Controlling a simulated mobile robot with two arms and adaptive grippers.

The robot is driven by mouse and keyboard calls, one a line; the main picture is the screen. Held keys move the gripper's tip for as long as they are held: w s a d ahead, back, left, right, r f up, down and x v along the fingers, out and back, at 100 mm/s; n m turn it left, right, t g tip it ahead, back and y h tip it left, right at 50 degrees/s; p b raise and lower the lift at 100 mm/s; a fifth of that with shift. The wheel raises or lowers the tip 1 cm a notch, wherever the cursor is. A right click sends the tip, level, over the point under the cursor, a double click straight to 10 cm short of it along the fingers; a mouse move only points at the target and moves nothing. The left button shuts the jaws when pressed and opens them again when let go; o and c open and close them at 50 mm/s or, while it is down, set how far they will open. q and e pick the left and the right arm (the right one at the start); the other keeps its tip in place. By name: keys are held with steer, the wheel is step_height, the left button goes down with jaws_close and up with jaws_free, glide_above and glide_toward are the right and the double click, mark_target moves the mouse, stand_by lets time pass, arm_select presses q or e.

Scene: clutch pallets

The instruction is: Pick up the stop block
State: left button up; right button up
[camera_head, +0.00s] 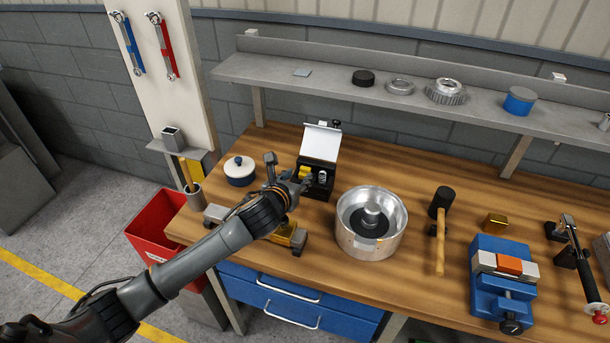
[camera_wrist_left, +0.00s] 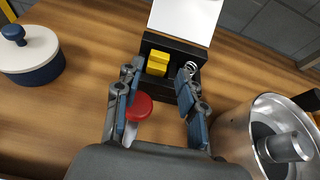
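A small yellow block (camera_head: 304,171) sits in an open black box (camera_head: 322,187) with a raised white lid. It shows larger in the left wrist view (camera_wrist_left: 158,62), with a coil spring (camera_wrist_left: 193,69) to its right. My left gripper (camera_head: 287,176) is open and empty, just in front of the black box. In the left wrist view its fingers are spread either side of a red knob (camera_wrist_left: 138,107) and point at the box. My right gripper is not in view.
A lidded blue-and-white pot (camera_head: 240,170) stands left of my gripper. A large metal drum (camera_head: 372,224) stands close on the right. Further right are a mallet (camera_head: 440,235) and a blue vise (camera_head: 500,285). A shelf (camera_head: 440,112) with several parts hangs behind.

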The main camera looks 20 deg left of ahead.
mark_target(305, 169)
arm_select(q)
steer(key=shift+w+f, duration=0.1)
steer(key=shift+w, duration=0.2)
steer(key=x, duration=0.3)
steer(key=shift+w+f, duration=0.15)
steer(key=shift+w, duration=0.15)
steer(key=shift+w+f, duration=0.2)
steer(key=shift+w, duration=0.3)
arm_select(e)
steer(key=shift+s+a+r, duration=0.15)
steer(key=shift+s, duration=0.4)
arm_select(q)
steer(key=shift+c, duration=0.2)
steer(key=c, duration=0.7)
jaws_close()
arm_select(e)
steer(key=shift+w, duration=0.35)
